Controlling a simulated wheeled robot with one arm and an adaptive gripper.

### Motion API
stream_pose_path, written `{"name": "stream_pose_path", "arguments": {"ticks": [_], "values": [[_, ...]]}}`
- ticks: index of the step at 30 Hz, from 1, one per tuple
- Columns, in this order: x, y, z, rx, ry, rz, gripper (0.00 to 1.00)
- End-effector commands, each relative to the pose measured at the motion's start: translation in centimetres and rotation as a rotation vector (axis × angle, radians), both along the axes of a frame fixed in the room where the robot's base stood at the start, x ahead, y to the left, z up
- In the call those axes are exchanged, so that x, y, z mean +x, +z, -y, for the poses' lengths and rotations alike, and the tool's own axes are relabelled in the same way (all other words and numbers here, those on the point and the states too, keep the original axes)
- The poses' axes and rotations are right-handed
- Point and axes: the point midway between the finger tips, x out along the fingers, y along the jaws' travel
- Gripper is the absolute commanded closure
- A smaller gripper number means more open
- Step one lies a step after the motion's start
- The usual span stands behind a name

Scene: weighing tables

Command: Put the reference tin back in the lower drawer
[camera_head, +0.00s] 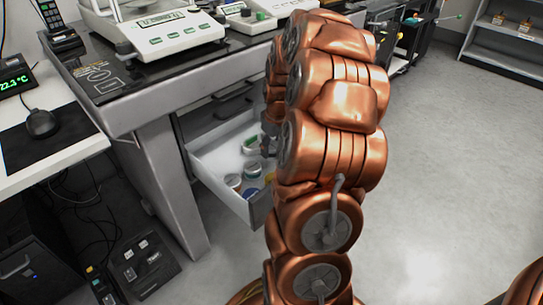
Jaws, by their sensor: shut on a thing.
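The lower drawer (213,180) under the weighing table is pulled open. A blue and yellow item shows at the drawer's right, partly behind my arm. My gripper (267,142) is mostly hidden behind my copper arm; only a grey edge of it shows, over the back right of the drawer. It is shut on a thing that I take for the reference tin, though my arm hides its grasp.
A balance (160,30) stands on the dark table top above the drawer. A closed upper drawer (222,108) sits above the open one. A desk with a mouse (41,123) is at left. Open floor (450,170) lies to the right.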

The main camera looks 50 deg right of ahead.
Motion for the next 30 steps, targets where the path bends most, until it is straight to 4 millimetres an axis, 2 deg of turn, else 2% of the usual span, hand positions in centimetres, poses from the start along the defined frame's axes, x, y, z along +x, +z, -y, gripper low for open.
{"name": "stream_pose_path", "arguments": {"ticks": [3, 6, 18, 19, 26, 30], "values": [[0.0, -1.9, -0.1, 0.002, 0.0, -0.003, 0.9], [0.1, -2.8, -0.1, 0.001, 0.002, 0.0, 0.9], [0.1, -3.1, -0.1, 0.0, 0.003, 0.001, 0.9], [0.1, -3.1, -0.1, 0.0, 0.003, 0.001, 0.47], [0.1, -3.1, -0.1, 0.0, 0.003, 0.001, 0.23], [0.1, -3.1, -0.1, 0.0, 0.003, 0.0, 0.23]]}}
